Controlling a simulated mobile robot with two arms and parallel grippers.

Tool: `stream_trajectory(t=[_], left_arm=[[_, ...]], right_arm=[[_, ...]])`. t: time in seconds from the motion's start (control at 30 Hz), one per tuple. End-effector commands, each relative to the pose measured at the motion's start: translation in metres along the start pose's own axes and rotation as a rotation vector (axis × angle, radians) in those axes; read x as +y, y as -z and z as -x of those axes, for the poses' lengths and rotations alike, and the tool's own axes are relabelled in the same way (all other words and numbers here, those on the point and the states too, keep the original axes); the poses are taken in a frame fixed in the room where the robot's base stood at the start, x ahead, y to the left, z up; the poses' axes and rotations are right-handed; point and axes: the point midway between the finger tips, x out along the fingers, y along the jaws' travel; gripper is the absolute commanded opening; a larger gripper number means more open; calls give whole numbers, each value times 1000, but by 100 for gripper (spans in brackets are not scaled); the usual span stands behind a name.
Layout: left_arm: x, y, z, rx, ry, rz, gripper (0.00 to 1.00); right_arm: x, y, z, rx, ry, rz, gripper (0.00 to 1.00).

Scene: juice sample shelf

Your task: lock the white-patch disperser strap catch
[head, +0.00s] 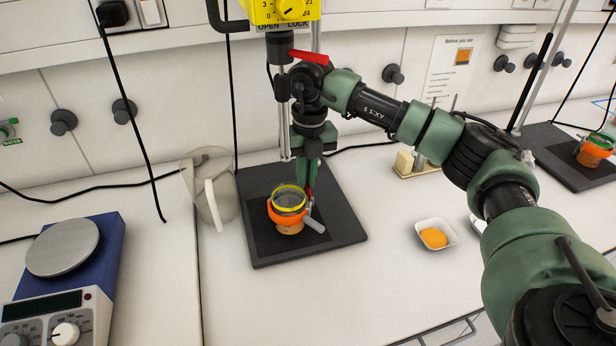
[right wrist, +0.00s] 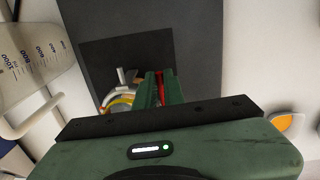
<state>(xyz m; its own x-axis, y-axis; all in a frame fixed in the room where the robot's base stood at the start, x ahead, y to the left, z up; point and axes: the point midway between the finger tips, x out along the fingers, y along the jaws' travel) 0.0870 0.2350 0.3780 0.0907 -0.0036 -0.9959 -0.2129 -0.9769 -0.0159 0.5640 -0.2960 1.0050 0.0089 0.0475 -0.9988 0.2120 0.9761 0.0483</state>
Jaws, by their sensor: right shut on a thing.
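A jar (head: 289,226) with an orange strap and a yellow ring round its top stands on the black base plate of the near disperser (head: 285,10). The grey lever of the strap catch (head: 313,224) sticks out at the jar's right; it also shows in the right wrist view (right wrist: 124,77). My right gripper (head: 308,190) points down at the jar's right side, its fingers close together, shut on the strap catch. The fingers hide the exact grip. In the right wrist view the fingers (right wrist: 160,88) cover part of the jar. No white patch is clear to see. My left gripper is not in view.
A clear jug (head: 208,185) stands left of the base plate. A hotplate (head: 65,248) is at far left. A white dish with orange contents (head: 436,234) lies at the right. Another disperser base (head: 565,155) with a strapped jar stands at far right.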

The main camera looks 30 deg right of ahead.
Motion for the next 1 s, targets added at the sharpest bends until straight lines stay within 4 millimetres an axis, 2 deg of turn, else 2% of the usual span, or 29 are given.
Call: stream_trajectory(t=[0.43, 0.5, 0.53, 0.87, 1.0], left_arm=[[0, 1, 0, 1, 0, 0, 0], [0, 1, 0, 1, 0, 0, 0], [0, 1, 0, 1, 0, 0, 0], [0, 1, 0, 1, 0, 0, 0], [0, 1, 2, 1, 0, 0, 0]], right_arm=[[1, -1, 2, -6, -2, 11, 0], [1, -1, 3, -6, -3, 11, 23], [1, -1, 2, -6, -3, 10, 31], [0, 0, 1, -2, -1, 6, 31], [-3, 0, 1, -4, 0, -50, 31]])
